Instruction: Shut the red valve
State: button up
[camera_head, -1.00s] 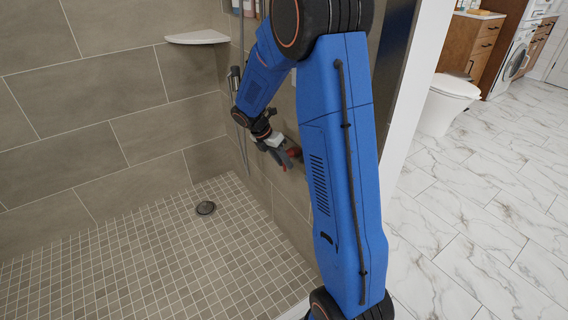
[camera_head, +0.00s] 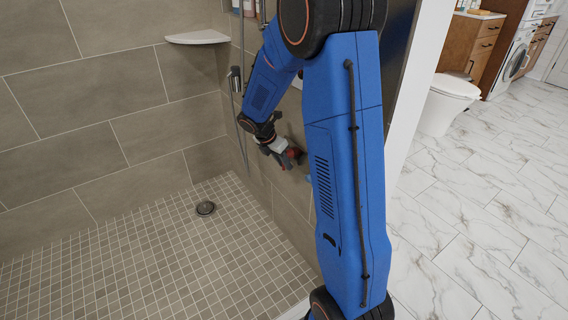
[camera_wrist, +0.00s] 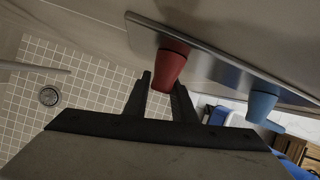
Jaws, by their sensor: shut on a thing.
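The red valve (camera_wrist: 171,66) is a tapered red handle on a metal plate (camera_wrist: 215,62) on the shower wall. In the wrist view my gripper (camera_wrist: 161,80) has one finger on each side of the red handle, and it is shut on it. In the head view my gripper (camera_head: 290,157) is at the wall below the hand shower, and little of the red valve can be told apart there. A blue valve (camera_wrist: 262,106) is on the same plate, to the right in the wrist view. It also shows in the head view (camera_head: 308,180), partly behind my arm.
A hand shower (camera_head: 235,78) with its hose hangs on the wall. A corner shelf (camera_head: 197,37) is above. The tiled shower floor with its drain (camera_head: 205,208) is clear. A toilet (camera_head: 448,102) stands beyond the partition wall on the right.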

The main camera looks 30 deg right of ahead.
jog(key=shift+w+t, duration=0.1)
jog(key=shift+t, duration=0.6)
jog(key=o, duration=0.7)
jog(key=shift+o, duration=0.2)
jog(key=v, duration=1.7)
jog(key=shift+r, duration=0.15)
